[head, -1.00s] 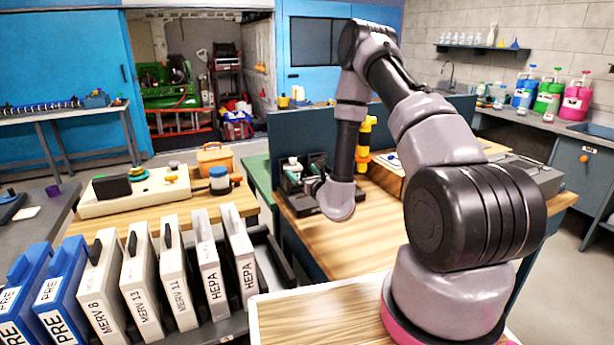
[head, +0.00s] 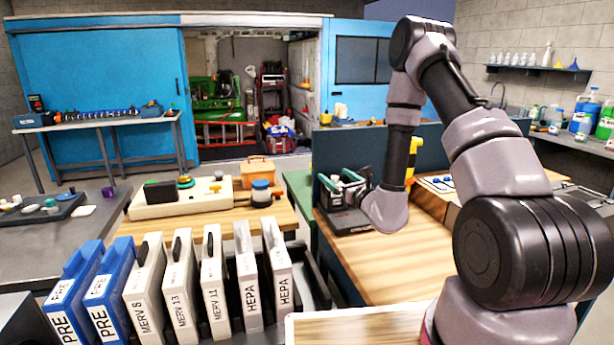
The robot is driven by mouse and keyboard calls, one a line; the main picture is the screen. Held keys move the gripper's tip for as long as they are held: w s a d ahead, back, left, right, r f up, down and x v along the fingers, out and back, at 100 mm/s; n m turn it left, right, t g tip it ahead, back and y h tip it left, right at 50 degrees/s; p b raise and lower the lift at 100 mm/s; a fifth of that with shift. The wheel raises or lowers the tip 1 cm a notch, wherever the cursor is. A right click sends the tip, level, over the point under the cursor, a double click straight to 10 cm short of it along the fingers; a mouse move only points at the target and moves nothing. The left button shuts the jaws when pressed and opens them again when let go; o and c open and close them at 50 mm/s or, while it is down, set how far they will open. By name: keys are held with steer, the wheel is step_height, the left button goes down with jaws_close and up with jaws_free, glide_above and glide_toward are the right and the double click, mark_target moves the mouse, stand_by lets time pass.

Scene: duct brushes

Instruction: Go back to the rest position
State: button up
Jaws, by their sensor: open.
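My arm rises at the right of the head view, bends over at the top and comes down to a grey, rounded wrist over the wooden bench (head: 420,262). My gripper (head: 352,190) is at the far left side of that wrist, small and partly hidden, close to a dark stand (head: 345,222) with white and green parts. The jaws are open, and I see nothing held in them. Whether the gripper touches the stand cannot be told.
A row of upright filters (head: 180,300) stands at the front left. Behind it are a cream board (head: 195,196) and an orange case (head: 257,170). A dark blue panel (head: 335,150) backs the bench. A yellow object (head: 413,155) stands beside my forearm.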

steer(key=s+a+r+n+g+y, duration=0.3)
steer(key=a+r+n+y, duration=0.15)
steer(key=r, duration=0.25)
steer(key=s+a+r+n+g+y, duration=0.3)
steer(key=a+r+n+g+y, duration=0.15)
steer(key=r, duration=0.35)
steer(key=s+a+r+n+g+h, duration=0.1)
steer(key=s+r+n+g, duration=0.2)
steer(key=s+n+g, duration=0.3)
steer(key=s+a+r+n+g, duration=0.25)
steer(key=s+n, duration=0.25)
steer(key=s, duration=0.3)
steer(key=s+d+n+h, duration=0.5)
steer(key=s+d+h, duration=0.2)
steer(key=s+d, duration=0.15)
steer(key=s+d+r+n+t+h, duration=0.1)
steer(key=d+r+t+h, duration=0.4)
steer(key=d, duration=0.7)
steer(key=shift+s+r+n+t+h, duration=0.4)
steer(key=shift+r+n+h, duration=0.1)
steer(key=shift+r+h, duration=0.35)
